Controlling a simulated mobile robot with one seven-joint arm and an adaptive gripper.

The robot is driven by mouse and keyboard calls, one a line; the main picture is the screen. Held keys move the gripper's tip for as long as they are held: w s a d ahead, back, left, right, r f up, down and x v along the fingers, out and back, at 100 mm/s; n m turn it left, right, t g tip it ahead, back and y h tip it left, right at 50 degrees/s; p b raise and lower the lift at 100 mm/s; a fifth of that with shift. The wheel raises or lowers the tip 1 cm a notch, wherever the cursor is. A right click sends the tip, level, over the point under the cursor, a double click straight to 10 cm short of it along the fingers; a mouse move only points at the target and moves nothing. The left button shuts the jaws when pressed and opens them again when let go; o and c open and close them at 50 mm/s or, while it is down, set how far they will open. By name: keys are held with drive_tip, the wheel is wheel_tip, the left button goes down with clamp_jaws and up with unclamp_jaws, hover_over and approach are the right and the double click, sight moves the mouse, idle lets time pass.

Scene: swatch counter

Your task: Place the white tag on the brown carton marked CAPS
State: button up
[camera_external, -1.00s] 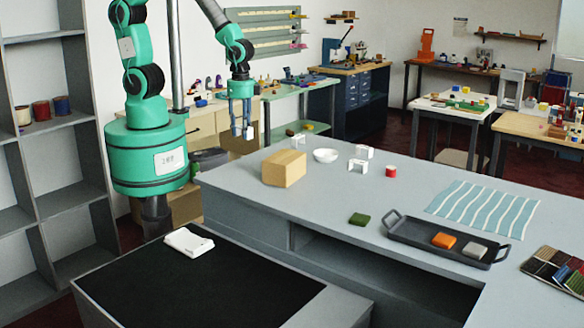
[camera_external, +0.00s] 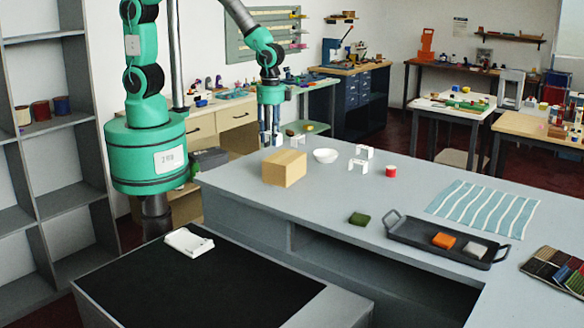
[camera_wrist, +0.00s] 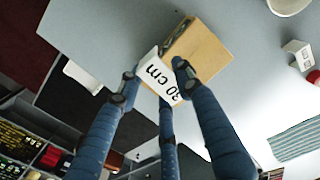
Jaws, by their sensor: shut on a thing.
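My gripper (camera_external: 270,140) is shut on the white tag (camera_wrist: 158,76), which reads "30 cm" in the wrist view. The fingers hold the tag at its edges, and it lies tilted across the view. The brown carton (camera_external: 285,170) stands on the grey counter. My gripper is just above and behind the carton's left part in the external view. In the wrist view the carton (camera_wrist: 208,55) is beyond the tag, which covers part of it. Dark marks show on one carton side there, but I cannot read them. I cannot tell whether tag and carton touch.
On the grey counter (camera_external: 335,195), a white bowl (camera_external: 325,155), small white stands (camera_external: 358,165) and a red can (camera_external: 391,171) are right of the carton.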

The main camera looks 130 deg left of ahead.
sight(283, 157)
drive_tip(key=shift+w+a+f, duration=0.1)
drive_tip(key=shift+w+a, duration=0.2)
drive_tip(key=shift+w, duration=0.65)
drive_tip(key=shift+w+a+f, duration=0.1)
drive_tip(key=shift+w+a, duration=0.15)
drive_tip(key=shift+w, duration=0.65)
drive_tip(key=shift+w+a+f, duration=0.1)
drive_tip(key=shift+w+f, duration=0.05)
drive_tip(key=shift+w, duration=0.2)
drive_tip(key=shift+f, duration=1.6)
drive_tip(key=shift+f, duration=0.2)
drive_tip(key=o, duration=0.8)
drive_tip(key=shift+o, duration=0.2)
drive_tip(key=shift+r, duration=0.15)
